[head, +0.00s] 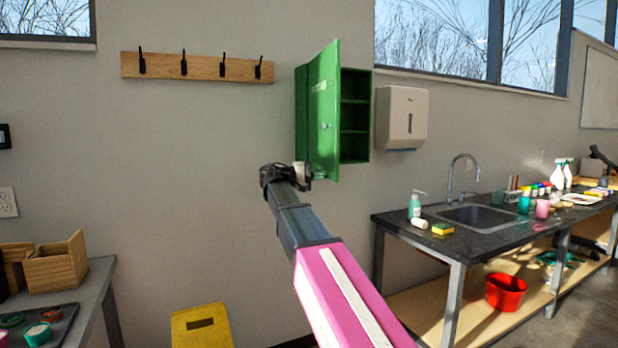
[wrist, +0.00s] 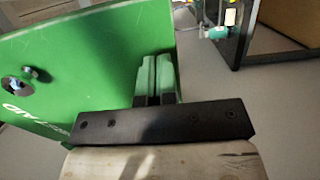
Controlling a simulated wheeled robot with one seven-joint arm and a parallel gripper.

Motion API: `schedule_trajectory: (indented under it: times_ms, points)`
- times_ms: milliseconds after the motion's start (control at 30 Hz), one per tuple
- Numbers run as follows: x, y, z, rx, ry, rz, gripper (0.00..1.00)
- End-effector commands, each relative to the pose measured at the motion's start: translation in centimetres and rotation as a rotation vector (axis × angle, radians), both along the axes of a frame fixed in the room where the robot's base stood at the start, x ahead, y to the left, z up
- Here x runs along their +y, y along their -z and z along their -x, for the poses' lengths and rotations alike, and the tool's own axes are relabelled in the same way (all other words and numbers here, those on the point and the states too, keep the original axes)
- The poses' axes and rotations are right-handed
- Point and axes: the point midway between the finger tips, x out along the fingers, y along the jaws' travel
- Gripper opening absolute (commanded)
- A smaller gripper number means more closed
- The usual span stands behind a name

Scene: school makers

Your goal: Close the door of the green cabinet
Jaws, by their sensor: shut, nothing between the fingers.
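The green cabinet (head: 356,115) hangs on the wall with empty shelves showing. Its green door (head: 324,110) is hinged on the left and stands wide open, pointing out toward me, with a small round knob on it. My gripper (head: 312,175) is at the lower edge of the door, its tips partly hidden in the head view. In the wrist view my shut gripper (wrist: 157,65) lies right beside the door's face (wrist: 85,65), with nothing between the fingers. I cannot tell whether they touch. The knob (wrist: 30,72) is to the left there.
A white dispenser (head: 402,117) is on the wall right of the cabinet. A hook rack (head: 197,67) is to the left. A counter with a sink (head: 477,216) stands lower right, and a yellow stool (head: 202,328) is below.

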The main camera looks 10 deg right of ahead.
Motion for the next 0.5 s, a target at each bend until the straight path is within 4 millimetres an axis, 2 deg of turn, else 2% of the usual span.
schedule_trajectory:
  times_ms: [167,500]
  points:
    - [-0.80,0.01,-0.09,0.000,0.000,0.000,0.00]
    - [-0.85,0.02,-0.10,0.000,-0.001,-0.001,0.00]
